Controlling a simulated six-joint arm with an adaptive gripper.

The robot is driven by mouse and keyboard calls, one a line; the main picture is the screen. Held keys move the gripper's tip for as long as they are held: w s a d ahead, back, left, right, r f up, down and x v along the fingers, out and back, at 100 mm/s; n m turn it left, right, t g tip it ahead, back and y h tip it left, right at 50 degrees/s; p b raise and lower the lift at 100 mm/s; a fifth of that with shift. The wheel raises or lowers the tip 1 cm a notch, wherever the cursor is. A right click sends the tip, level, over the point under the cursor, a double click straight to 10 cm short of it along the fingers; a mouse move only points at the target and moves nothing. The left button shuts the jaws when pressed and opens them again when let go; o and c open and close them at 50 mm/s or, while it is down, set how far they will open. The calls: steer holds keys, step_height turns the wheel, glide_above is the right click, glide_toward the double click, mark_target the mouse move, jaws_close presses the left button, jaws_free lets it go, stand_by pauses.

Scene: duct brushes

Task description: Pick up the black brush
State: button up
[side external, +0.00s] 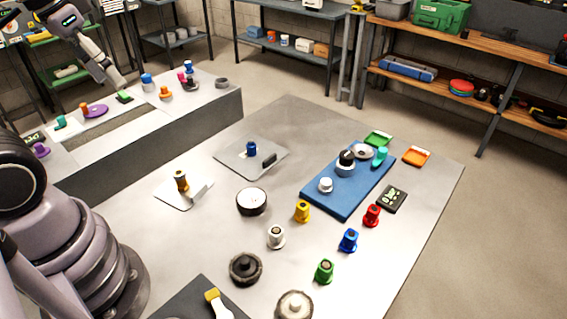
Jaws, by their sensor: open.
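My gripper (112,80) is at the upper left, open and empty, above the raised grey bench near a green pad (124,96). Several black or dark round pieces are in view, and I cannot tell for sure which is the black brush. A black-topped piece (347,155) stands on the blue mat (325,203), with a white and pale blue part below it. A dark round piece with a knob (245,267) sits at the table's front. A small black piece (190,84) is on the bench, right of my gripper. My gripper touches none of these.
The bench also holds an orange piece (165,92), a purple disc (95,111) and a grey ring (221,83). Yellow (302,211), blue (349,240), red (372,215) and green (324,271) pieces stand on the lower table (420,180). Its far-left corner is clear.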

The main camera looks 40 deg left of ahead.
steer(key=w+d+f+n+g+h, duration=0.25)
steer(key=w+f+g, duration=0.2)
steer(key=f, duration=0.25)
steer(key=n+g+h, duration=0.1)
steer(key=n+h, duration=0.9)
steer(key=n, duration=0.3)
glide_toward(241, 259)
steer(key=shift+w+a+r, duration=0.3)
steer(key=shift+a, duration=0.3)
steer(key=shift+w+a+r, duration=0.25)
steer(key=shift+a+r, duration=0.1)
steer(key=shift+a, duration=0.2)
steer(key=shift+d+f, duration=0.25)
steer(key=x, duration=0.8)
steer(key=shift+s+a, duration=0.1)
steer(key=shift+s, duration=0.05)
steer(key=x, duration=0.2)
steer(key=f+x, duration=0.1)
steer(key=x, duration=0.1)
steer(key=shift+s, duration=0.1)
steer(key=shift+d+f, duration=0.2)
steer(key=shift+d, duration=0.3)
jaws_close()
